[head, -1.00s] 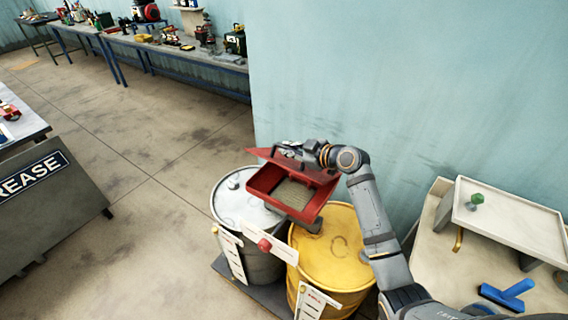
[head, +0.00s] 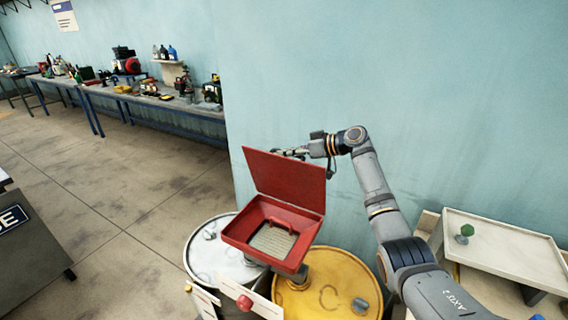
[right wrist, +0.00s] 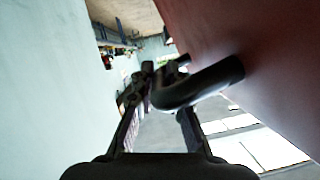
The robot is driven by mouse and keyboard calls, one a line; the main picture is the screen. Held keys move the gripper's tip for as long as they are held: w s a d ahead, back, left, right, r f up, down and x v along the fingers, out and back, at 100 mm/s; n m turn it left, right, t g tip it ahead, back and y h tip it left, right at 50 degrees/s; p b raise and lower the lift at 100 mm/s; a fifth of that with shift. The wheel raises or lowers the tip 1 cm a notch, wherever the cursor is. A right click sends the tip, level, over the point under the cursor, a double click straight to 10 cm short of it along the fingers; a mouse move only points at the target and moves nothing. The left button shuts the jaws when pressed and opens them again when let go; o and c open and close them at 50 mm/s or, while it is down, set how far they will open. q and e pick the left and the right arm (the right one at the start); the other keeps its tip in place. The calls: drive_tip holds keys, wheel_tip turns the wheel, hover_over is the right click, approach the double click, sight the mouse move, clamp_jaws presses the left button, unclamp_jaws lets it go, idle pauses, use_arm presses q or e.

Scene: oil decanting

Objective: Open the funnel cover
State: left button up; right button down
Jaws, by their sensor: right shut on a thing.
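The red funnel (head: 240,229) sits above the two drums, with a grate and a red handle inside its open tray. Its red cover (head: 284,180) stands raised at the back edge, tilted slightly back. My right gripper (head: 293,152) is behind the cover's upper edge, its fingertips partly hidden. In the right wrist view, the right gripper (right wrist: 153,85) is shut on the dark curved cover handle (right wrist: 210,84), which juts from the red cover (right wrist: 270,60). My left gripper is not in view.
A white drum (head: 205,262) and a yellow drum (head: 325,297) stand under the funnel. A pale blue wall (head: 430,100) rises close behind my right arm. A light tray table (head: 510,237) is at the right. A workbench (head: 180,105) runs along the far left.

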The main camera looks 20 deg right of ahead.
drive_tip(key=shift+w+d, duration=0.3)
drive_tip(key=shift+d, duration=0.05)
drive_tip(key=c, duration=1.3)
unclamp_jaws()
drive_tip(key=shift+w+f, duration=0.1)
drive_tip(key=shift+f, duration=0.05)
drive_tip(key=shift+c, duration=0.2)
drive_tip(key=v, duration=1.2)
